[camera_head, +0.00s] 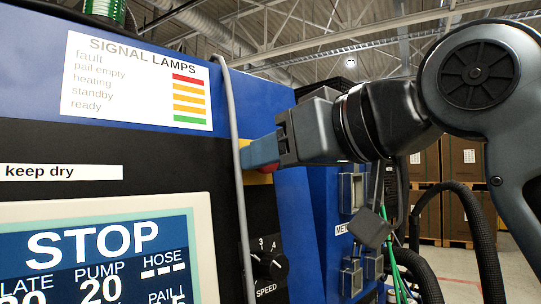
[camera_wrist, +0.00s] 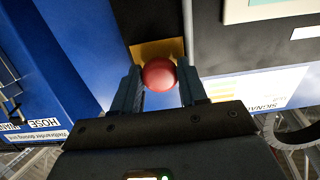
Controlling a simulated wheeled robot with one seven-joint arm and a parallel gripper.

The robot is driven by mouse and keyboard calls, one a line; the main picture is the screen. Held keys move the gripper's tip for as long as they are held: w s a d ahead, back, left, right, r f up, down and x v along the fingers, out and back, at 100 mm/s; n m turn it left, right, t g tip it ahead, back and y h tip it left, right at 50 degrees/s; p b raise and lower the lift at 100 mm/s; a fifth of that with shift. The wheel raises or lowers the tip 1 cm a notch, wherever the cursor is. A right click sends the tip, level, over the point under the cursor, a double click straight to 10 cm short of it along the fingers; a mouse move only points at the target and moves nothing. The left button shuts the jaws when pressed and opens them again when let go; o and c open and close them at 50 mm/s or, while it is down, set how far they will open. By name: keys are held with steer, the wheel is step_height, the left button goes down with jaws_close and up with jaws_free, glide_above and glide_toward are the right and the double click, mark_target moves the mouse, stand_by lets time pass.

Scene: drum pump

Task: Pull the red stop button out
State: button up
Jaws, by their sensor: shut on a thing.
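The red stop button (camera_wrist: 159,74) shows in the wrist view between my two fingertips, in front of a yellow plate (camera_wrist: 155,48) on the panel. In the head view my gripper (camera_head: 262,153) reaches in from the right to the panel. A small part of the yellow plate and a bit of red show beside the blue fingers; the rest of the button is hidden by them. My gripper (camera_wrist: 160,82) is shut on the red button, one finger on each side. How far the button stands out from the panel cannot be told.
A grey cable (camera_head: 236,170) runs down the panel just left of my fingers. A speed knob (camera_head: 268,264) sits below. A display (camera_head: 105,262) reading STOP and a signal lamps label (camera_head: 139,82) are to the left. Black hoses (camera_head: 480,225) hang at the right.

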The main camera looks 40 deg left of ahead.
steer(key=shift+d+r, duration=0.15)
steer(key=shift+d, duration=0.45)
stand_by(0.3)
steer(key=o, duration=1)
steer(key=shift+d, duration=0.1)
steer(key=shift+p+v, duration=1.2)
steer(key=shift+v, duration=3.2)
